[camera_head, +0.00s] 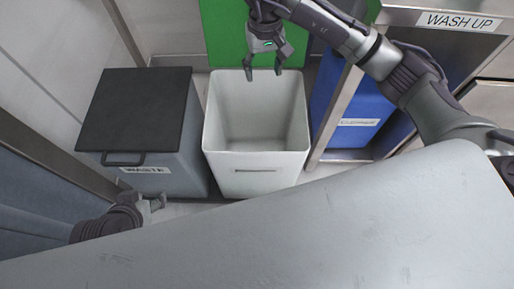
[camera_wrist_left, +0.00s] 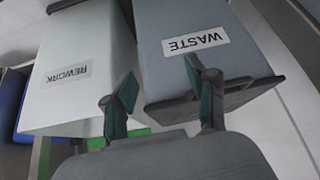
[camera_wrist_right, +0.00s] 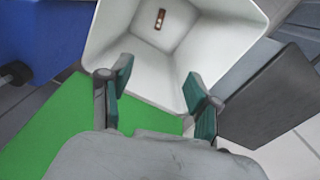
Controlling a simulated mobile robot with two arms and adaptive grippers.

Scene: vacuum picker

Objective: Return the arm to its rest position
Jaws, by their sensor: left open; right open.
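My right gripper (camera_head: 263,73) hangs over the back part of the open white bin in the head view, its fingers apart and empty. In the right wrist view, the right gripper (camera_wrist_right: 158,78) frames the white bin (camera_wrist_right: 150,75), with a small brown item (camera_wrist_right: 160,18) on the bin floor. My left gripper (camera_head: 153,204) is low at the left, in front of the grey waste bin (camera_head: 170,160). In the left wrist view, the left gripper (camera_wrist_left: 160,85) is open and empty, facing the bins labelled REWORK (camera_wrist_left: 70,100) and WASTE (camera_wrist_left: 195,75).
The white bin (camera_head: 255,165) stands between the dark-lidded waste bin and a blue bin (camera_head: 360,110) under the WASH UP counter (camera_head: 455,20). A green panel (camera_head: 225,40) is behind. A pale grey surface (camera_head: 300,235) fills the front.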

